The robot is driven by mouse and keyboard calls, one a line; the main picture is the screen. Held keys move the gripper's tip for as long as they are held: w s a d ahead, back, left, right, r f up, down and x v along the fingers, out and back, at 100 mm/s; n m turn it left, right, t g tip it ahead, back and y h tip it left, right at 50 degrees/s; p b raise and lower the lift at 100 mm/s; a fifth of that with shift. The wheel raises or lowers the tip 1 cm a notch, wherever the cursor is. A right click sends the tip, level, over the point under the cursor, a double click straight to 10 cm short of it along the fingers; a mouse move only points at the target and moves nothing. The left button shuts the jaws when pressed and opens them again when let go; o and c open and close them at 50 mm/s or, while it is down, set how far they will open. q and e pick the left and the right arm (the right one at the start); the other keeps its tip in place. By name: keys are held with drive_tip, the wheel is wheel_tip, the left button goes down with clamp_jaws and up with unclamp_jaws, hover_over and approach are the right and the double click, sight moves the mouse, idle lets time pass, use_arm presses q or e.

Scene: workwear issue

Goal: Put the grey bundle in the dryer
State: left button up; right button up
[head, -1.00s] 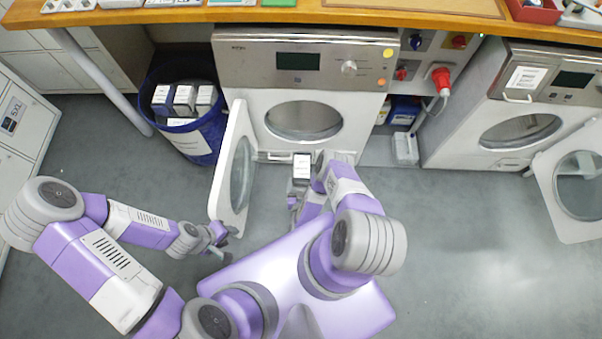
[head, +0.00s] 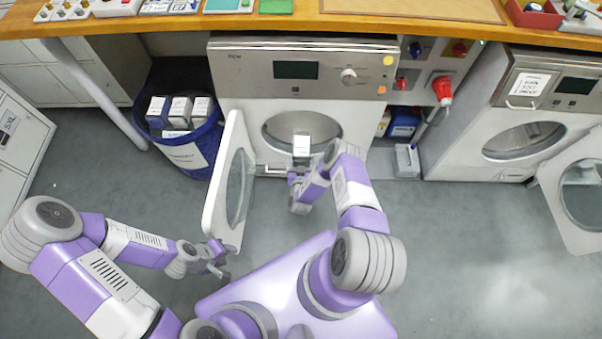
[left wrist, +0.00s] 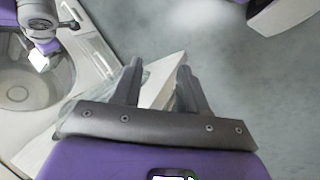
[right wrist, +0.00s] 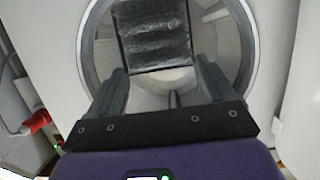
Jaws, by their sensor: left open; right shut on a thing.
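The grey bundle (head: 302,145) has a pale top in the head view and a dark grey textured face in the right wrist view (right wrist: 152,35). My right gripper (head: 298,175) is shut on it and holds it in front of the round opening of the middle dryer (head: 225,83). In the right wrist view the drum opening surrounds the bundle; how deep it sits is unclear. The dryer's door (head: 212,200) stands open to the left. My left gripper (head: 224,262) is open by the door's outer edge; the door also shows between its fingers (left wrist: 158,75).
A blue bin (head: 208,140) with several boxed bundles stands left of the dryer. A second dryer (head: 460,140) with an open door (head: 560,225) is at the right. A wooden counter (head: 300,24) runs above. The floor at the lower right is clear.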

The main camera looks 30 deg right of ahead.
sight(302, 140)
drive_tip(key=w+d, duration=0.4)
drive_tip(key=w, duration=0.3)
drive_tip(key=w+d, duration=0.5)
drive_tip(key=w, duration=0.3)
drive_tip(key=shift+w+d, duration=0.15)
drive_tip(key=shift+r, duration=0.1)
drive_tip(key=o, duration=1.1)
drive_tip(key=p+v, duration=0.5)
drive_tip(key=v, duration=0.1)
drive_tip(key=shift+r, duration=0.2)
drive_tip(key=shift+s+a+p, duration=0.4)
drive_tip(key=shift+s+p, duration=0.15)
drive_tip(key=shift+s, duration=0.15)
drive_tip(key=shift+r, duration=0.1)
